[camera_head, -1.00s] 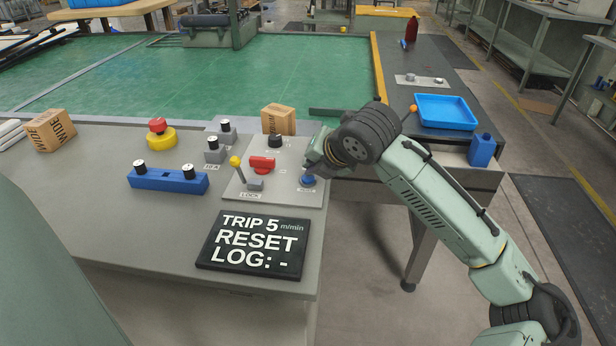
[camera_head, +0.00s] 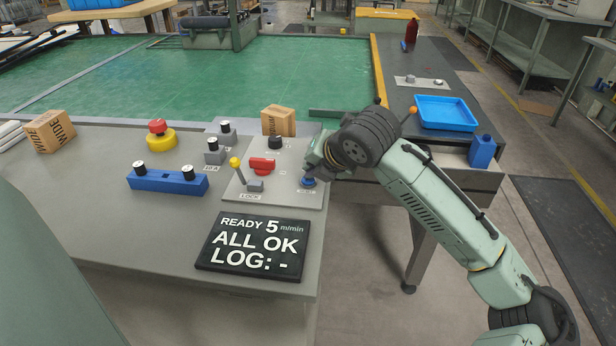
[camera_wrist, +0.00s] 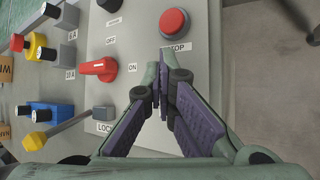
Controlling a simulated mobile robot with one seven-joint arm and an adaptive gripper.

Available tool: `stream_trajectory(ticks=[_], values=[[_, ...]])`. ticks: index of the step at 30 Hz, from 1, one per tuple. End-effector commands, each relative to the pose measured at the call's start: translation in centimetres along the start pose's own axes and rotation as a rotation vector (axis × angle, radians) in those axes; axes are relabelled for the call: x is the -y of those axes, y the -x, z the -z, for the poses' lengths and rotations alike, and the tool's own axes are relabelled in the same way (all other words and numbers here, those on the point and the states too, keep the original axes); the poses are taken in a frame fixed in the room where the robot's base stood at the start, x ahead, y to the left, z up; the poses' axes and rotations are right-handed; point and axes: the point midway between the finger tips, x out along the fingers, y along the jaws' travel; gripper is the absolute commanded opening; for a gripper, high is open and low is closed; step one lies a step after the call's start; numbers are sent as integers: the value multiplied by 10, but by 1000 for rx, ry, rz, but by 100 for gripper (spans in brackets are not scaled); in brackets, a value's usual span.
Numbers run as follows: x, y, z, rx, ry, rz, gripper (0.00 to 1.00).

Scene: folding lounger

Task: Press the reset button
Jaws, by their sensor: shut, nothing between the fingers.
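The blue reset button (camera_head: 308,183) sits at the right front of the grey control panel (camera_head: 228,196). My gripper (camera_head: 309,174) is over it with its tips down, at or just above the button's top; I cannot tell whether they touch. In the wrist view my gripper's fingers (camera_wrist: 163,88) are closed together with nothing between them, and the blue button is hidden there. The dark display (camera_head: 254,268) reads "READY 5 m/min, ALL OK, LOG: -".
The panel also carries a red rotary switch (camera_head: 262,165), a yellow-tipped lever (camera_head: 236,163) and a red STOP button (camera_wrist: 173,22) close to my fingers. A yellow-based red button (camera_head: 159,135), a blue block (camera_head: 167,182) and a cardboard box (camera_head: 279,121) stand nearby.

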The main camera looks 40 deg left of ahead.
Motion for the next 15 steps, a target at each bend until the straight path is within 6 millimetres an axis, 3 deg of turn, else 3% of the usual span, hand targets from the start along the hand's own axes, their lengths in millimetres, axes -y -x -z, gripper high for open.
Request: stream_trajectory(ticks=[15], values=[[-7, 10, -7, 0, 0, 0, 0]])
